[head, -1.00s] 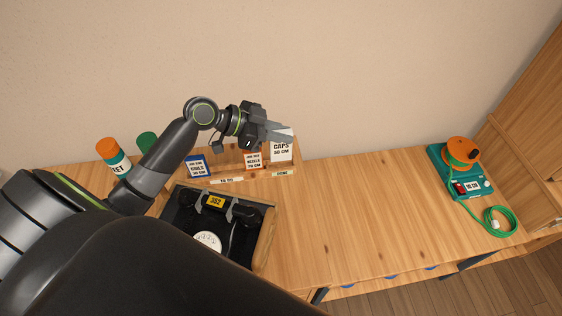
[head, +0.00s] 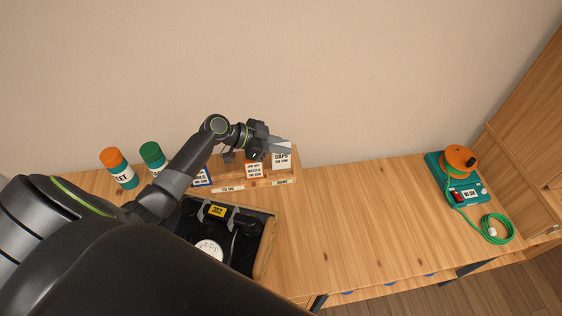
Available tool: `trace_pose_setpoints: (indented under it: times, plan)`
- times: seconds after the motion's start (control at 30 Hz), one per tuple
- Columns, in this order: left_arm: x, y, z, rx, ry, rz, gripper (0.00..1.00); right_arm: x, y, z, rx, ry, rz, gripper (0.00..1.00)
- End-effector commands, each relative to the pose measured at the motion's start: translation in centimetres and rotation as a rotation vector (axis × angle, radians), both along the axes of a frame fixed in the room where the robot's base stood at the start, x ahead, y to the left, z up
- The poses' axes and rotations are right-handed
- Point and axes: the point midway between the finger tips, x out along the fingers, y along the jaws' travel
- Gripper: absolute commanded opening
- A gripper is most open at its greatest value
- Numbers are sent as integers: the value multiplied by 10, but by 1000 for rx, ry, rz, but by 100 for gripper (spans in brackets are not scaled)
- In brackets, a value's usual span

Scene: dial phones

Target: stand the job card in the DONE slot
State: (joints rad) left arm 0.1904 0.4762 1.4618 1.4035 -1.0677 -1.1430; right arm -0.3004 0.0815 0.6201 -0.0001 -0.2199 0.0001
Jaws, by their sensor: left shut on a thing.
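The job card (head: 281,161) is a white card reading "CAPS", above the right end of a wooden card rack (head: 255,186). My left gripper (head: 285,147) is shut on the card's upper edge. The card looks upright, just behind the DONE label (head: 281,182). Whether its lower edge is inside the slot I cannot tell. The TO DO label (head: 228,189) is on the rack's left part. An orange-edged card (head: 254,170) stands left of the held card, and a blue-edged card (head: 203,178) is partly hidden behind my left arm. My right gripper is not in view.
Orange-capped (head: 122,175) and green-capped (head: 152,155) bottles stand at left. An orange-and-teal device (head: 462,180) with a green cable is at right. The table between is clear.

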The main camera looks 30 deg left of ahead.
Motion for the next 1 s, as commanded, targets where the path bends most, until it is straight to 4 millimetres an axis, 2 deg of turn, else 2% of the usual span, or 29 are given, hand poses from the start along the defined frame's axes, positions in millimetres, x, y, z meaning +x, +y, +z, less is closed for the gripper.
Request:
trace_pose_setpoints:
  times: [0.33,0.6,0.8,0.83,1.0]
  plan:
    - [0,0,-48,-1,0,1,0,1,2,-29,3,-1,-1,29]
    - [0,0,-49,-1,-1,1,0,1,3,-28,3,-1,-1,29]
    - [0,0,-53,0,-2,0,0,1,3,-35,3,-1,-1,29]
    - [0,0,-53,1,-1,0,17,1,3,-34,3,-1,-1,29]
    - [0,0,-52,0,0,0,38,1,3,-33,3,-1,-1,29]
